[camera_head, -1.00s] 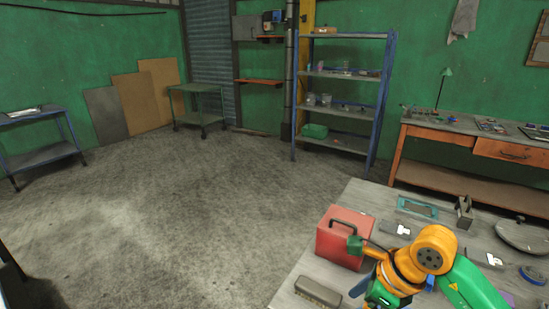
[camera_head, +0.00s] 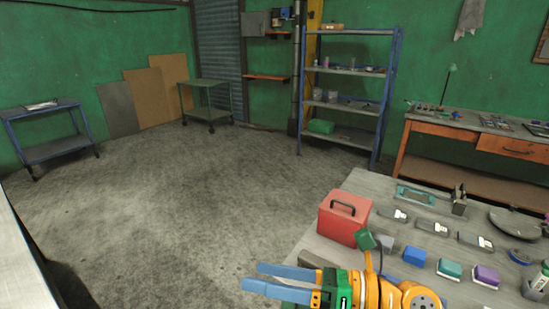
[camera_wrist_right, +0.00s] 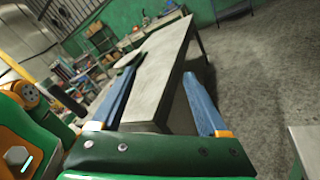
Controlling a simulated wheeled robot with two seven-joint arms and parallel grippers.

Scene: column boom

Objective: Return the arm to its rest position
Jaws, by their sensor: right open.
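My right arm comes in at the bottom right of the head view in orange and green. My right gripper (camera_head: 252,277) is open, with its two blue fingers pointing left past the near-left edge of the grey workbench (camera_head: 345,268). Nothing is between the fingers. In the right wrist view the gripper (camera_wrist_right: 160,70) shows its blue fingers spread apart, with the bench behind them. My left gripper is in neither view.
A red box (camera_head: 338,222) stands close behind my right wrist. Blue (camera_head: 414,257), teal (camera_head: 449,269) and purple (camera_head: 486,276) blocks lie right of the arm. A pale surface (camera_head: 18,265) is at far left. Open floor (camera_head: 190,200) lies between.

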